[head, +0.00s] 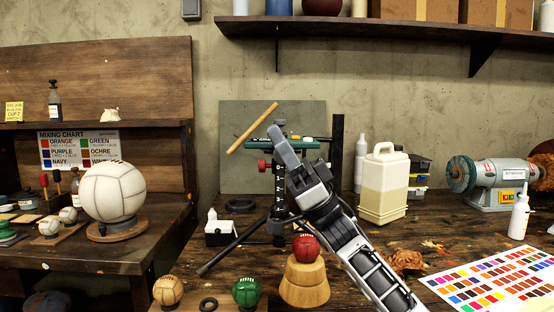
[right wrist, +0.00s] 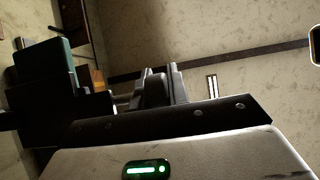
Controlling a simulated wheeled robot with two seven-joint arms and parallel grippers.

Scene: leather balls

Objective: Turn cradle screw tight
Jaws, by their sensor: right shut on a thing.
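A dark stand (head: 279,187) with splayed legs and a green top plate (head: 262,141) stands on the workbench. A red knob (head: 264,166) sticks out at its left side. My right gripper (head: 280,141) reaches up from the lower right to the top of the stand. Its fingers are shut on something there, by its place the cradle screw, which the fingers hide. The fingers also show in the right wrist view (right wrist: 160,88), with a teal block (right wrist: 47,67) beside them. How far the screw is turned cannot be seen. My left gripper is not in view.
A red ball (head: 305,248) on a wooden pedestal (head: 304,282) stands in front of the stand, close to my right arm. A cream jug (head: 384,184) and a bench grinder (head: 505,180) are to the right. A large white ball (head: 112,191) is at left.

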